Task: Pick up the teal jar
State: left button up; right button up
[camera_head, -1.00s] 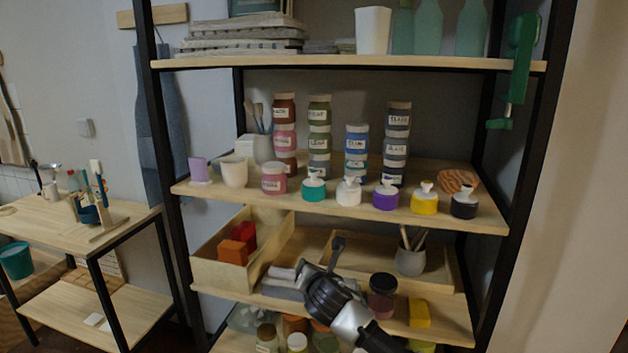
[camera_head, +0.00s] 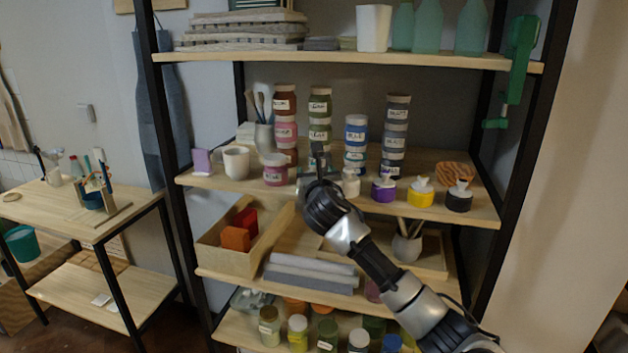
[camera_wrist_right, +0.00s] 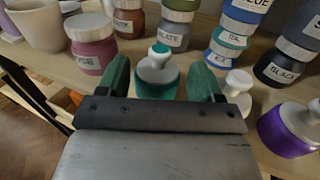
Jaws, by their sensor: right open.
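The teal jar (camera_wrist_right: 157,87) stands upright on the middle shelf, with a pale lid and a round white knob, in the right wrist view. In the head view my right gripper and wrist hide most of it. My right gripper (camera_head: 319,168) is open at the shelf's front edge. In the wrist view its two green fingers lie to the left and right of the jar, which shows in the gap between them. I cannot tell whether the fingers touch it. My left gripper is not in view.
A white-knobbed jar (camera_head: 351,183) stands close on the right, then purple (camera_head: 384,190), yellow (camera_head: 420,194) and black (camera_head: 458,199) jars. A pink jar (camera_head: 275,172) and a mug (camera_head: 236,163) are on the left. Stacked labelled jars (camera_head: 355,140) stand behind. The upper shelf (camera_head: 340,60) hangs overhead.

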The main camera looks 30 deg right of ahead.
aim_at(314, 169)
jog(key=x, duration=0.3)
jog(key=shift+w+f+p, duration=0.15)
jog(key=shift+w+p, duration=0.15)
jog(key=shift+p, duration=0.1)
jog(key=shift+s, duration=0.1)
jog(key=shift+c, duration=0.7)
jog(key=c, duration=0.5)
jog(key=shift+c, duration=0.6)
